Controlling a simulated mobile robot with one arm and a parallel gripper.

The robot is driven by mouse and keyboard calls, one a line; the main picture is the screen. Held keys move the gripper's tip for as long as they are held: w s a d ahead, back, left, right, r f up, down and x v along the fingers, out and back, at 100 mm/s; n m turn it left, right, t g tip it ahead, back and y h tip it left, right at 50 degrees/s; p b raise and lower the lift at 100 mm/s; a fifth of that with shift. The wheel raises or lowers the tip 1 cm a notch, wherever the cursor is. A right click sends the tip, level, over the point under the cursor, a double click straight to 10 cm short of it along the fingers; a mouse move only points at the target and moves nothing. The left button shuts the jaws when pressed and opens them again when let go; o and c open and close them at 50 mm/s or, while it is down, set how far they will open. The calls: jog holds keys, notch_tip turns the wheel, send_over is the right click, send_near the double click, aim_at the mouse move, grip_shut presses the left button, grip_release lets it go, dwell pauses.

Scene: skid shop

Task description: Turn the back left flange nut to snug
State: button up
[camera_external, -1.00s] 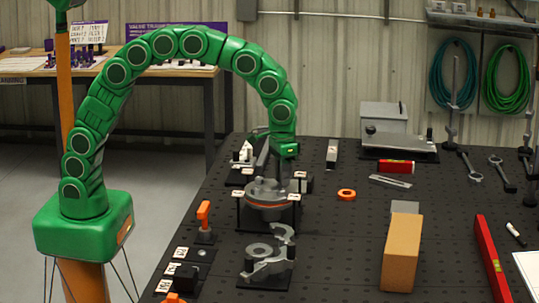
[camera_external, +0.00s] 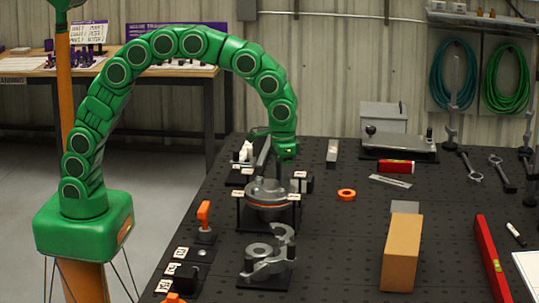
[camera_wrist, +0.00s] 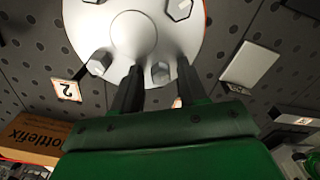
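The grey round flange (camera_external: 268,192) stands on a dark stand on the black table, with an orange-red gasket line under its top plate. My gripper (camera_external: 278,172) points down at the flange's far side; its fingertips are hard to make out there. In the wrist view, the flange's pale top (camera_wrist: 130,35) carries several hex nuts. One nut (camera_wrist: 160,72) lies between the two dark fingers of my gripper (camera_wrist: 158,68), with a gap visible on each side. Another nut (camera_wrist: 100,62) is to the left, outside the fingers. Whether the fingertips reach down around the nut is unclear.
Small number placards surround the flange, one reading 2 (camera_wrist: 67,90). A grey clamp-like part (camera_external: 268,260) and an orange-handled switch (camera_external: 204,217) stand nearer. A cardboard box (camera_external: 402,253), red level (camera_external: 491,258) and orange ring (camera_external: 346,195) lie right. The table between flange and box is mostly clear.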

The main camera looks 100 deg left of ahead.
jog(key=shift+o, duration=0.3)
jog(key=shift+r, duration=3.9)
jog(key=n, duration=0.6)
jog(key=shift+w+a+n, duration=0.15)
jog(key=shift+a+n, duration=0.1)
jog(key=shift+n, duration=0.05)
jog(key=n, duration=0.5)
jog(key=shift+w+a, duration=0.1)
jog(key=shift+a, duration=0.05)
jog(key=shift+f, duration=3.95)
